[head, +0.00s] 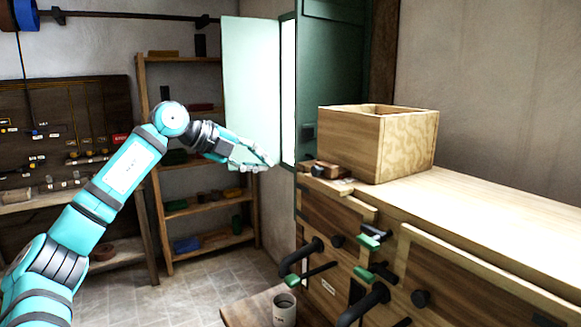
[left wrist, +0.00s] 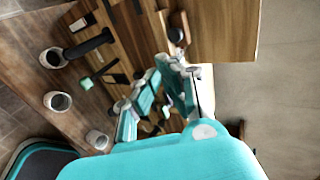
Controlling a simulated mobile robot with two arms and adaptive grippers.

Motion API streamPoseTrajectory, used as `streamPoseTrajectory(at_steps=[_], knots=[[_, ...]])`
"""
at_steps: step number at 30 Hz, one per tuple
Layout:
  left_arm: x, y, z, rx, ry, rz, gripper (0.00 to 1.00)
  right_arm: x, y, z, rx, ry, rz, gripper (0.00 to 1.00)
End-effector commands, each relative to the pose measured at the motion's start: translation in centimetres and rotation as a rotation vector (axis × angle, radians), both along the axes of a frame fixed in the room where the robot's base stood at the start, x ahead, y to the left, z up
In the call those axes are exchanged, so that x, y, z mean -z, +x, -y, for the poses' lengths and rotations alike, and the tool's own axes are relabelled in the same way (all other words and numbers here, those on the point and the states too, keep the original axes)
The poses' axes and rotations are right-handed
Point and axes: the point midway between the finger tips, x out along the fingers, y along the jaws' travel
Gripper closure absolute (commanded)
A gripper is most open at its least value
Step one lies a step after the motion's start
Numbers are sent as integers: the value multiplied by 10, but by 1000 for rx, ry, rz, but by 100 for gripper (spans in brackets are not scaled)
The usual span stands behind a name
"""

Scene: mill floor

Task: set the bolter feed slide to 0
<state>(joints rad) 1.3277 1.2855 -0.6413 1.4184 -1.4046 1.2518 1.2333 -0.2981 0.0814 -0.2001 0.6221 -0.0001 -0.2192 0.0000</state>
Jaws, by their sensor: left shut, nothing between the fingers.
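My left gripper (head: 262,163) is shut and empty, held in the air left of the wooden machine (head: 325,215) and level with the base of its hopper box. The left wrist view also shows the gripper (left wrist: 165,85), over the machine's front. Green-handled parts sit on that front: an upper one (head: 374,238), a middle one (head: 366,275) and a lower left one (head: 315,272). I cannot tell which is the bolter feed slide; its scale and setting are too small to read. The gripper touches none of them. My right gripper is out of view.
An open wooden box (head: 365,150) stands on the machine top. Black spouts (head: 303,255) jut from its front, above a low shelf with a mug (head: 284,310). A green cabinet with a pale open door (head: 250,80) and shelves (head: 185,57) stand behind.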

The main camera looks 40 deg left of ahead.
Motion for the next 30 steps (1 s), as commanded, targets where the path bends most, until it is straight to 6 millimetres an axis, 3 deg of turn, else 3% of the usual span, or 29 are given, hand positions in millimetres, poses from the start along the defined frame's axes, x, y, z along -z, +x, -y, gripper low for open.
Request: streamPoseTrajectory(at_steps=[14,18,30], knots=[[45,75,40,9,-2,-1,100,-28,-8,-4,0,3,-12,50],[42,95,49,8,-1,2,100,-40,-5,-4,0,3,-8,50],[46,108,54,6,0,2,100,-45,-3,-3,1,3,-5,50]])
